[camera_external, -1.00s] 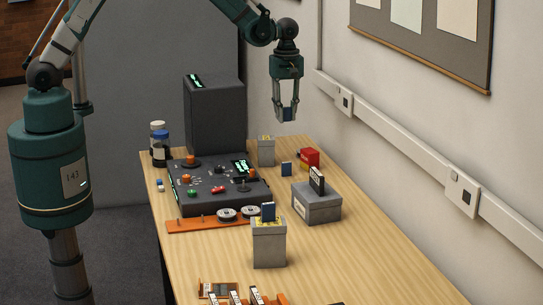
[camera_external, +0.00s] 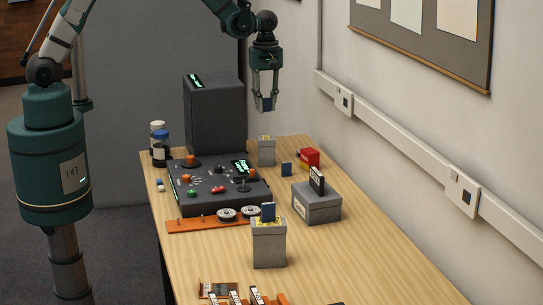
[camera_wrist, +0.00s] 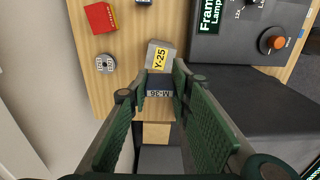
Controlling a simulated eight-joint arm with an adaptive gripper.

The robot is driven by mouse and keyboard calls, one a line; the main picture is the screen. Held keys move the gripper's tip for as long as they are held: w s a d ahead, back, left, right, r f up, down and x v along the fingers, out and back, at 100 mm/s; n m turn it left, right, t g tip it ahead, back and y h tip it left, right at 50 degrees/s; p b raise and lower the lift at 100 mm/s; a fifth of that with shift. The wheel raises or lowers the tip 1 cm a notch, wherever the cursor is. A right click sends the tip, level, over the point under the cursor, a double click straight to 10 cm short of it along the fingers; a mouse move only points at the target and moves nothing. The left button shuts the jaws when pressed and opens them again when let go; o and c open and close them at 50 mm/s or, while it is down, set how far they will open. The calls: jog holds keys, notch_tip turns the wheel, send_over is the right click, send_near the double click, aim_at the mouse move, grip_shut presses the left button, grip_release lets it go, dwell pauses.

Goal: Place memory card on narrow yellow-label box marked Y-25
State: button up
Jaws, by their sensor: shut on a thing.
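My gripper (camera_external: 265,104) is shut on a dark blue memory card (camera_external: 267,104), high above the far end of the table. In the wrist view the card (camera_wrist: 159,87) sits between the fingertips (camera_wrist: 160,88), showing a label that appears to read M-36. The narrow grey box with a yellow Y-25 label (camera_wrist: 161,54) is just beyond the card there. In the external view this box (camera_external: 266,153) stands below the gripper, its top bare of any card. The card is apart from the box, with a clear gap of air.
Another narrow yellow-label box (camera_external: 269,247) nearer the front bears a blue card. A wide grey box (camera_external: 318,207) bears a black card. A dark console (camera_external: 215,190) and tall dark cabinet (camera_external: 214,120) stand left. A red item (camera_external: 310,157) and small blue item (camera_external: 286,169) lie right.

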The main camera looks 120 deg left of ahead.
send_over(266, 138)
jog(key=shift+a+f+p, duration=0.15)
jog(key=shift+f+p, duration=0.15)
jog(key=shift+f, duration=2.4)
jog(key=shift+f, duration=0.1)
jog(key=shift+f, duration=1.95)
jog(key=shift+s+f, duration=0.1)
jog(key=shift+f, duration=0.05)
jog(key=o, duration=0.8)
jog(key=shift+r+b, duration=0.5)
jog(key=shift+r, duration=5.65)
